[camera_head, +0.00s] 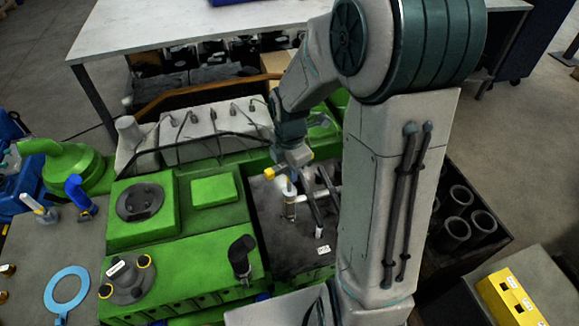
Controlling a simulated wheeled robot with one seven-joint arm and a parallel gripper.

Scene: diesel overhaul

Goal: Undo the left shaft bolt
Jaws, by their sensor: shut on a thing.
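My gripper (290,168) points down over the dark recess (275,250) in the green engine. It is shut on a small tool (270,173) with a yellow end and a pale, upright lower part. The tool's lower end reaches down to a metallic upright piece (290,207) at the recess's left side. Dark shaft-like rods (313,210) lie slanted just right of it, with a pale crosspiece between them. I cannot make out the left shaft bolt itself, or whether the tool touches it; the parts are small and partly hidden by the gripper.
Green engine covers (208,240) stand left of the recess, with a black upright fitting (241,256) near its edge. A grey cover with small levers (215,133) lies behind. My arm hides the recess's right side. A crate of dark cylinders (457,228) and a yellow box (510,296) are right.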

